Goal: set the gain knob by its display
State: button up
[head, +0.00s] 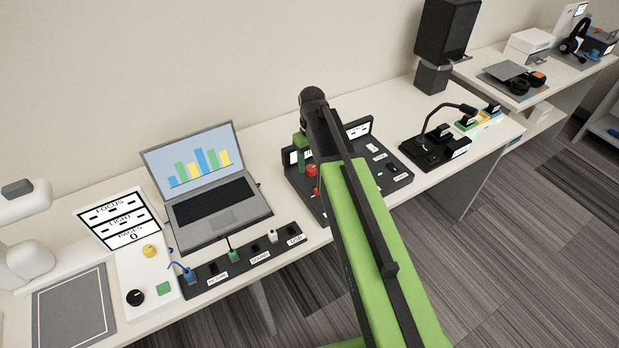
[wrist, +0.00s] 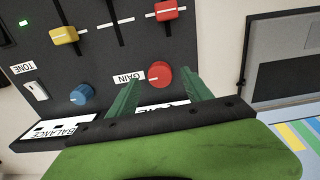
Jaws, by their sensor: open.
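The gain knob (wrist: 160,77) is red and round with a white mark, beside a GAIN label (wrist: 129,79) on a dark panel (wrist: 115,55), in the wrist view. My gripper (wrist: 162,82) is open, its green fingers on either side of the knob; I cannot tell whether they touch it. The display (wrist: 163,106) behind the knob is mostly hidden by my gripper, so its reading is not legible. In the head view my gripper (head: 302,145) hangs over the panel, and my arm covers much of it.
A blue knob (wrist: 82,95) stands beside the gain knob, with a BALANCE display (wrist: 58,130). The panel also has a yellow slider (wrist: 64,35), a red slider (wrist: 166,10) and a white switch (wrist: 36,91). A laptop (head: 215,200) stands left of the panel.

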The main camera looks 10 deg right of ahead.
notch_tip(320, 180, down, 2)
jog(key=shift+f+b, duration=0.15)
jog(key=shift+b, duration=0.35)
grip_shut()
jog(key=shift+m, duration=1.6)
grip_release()
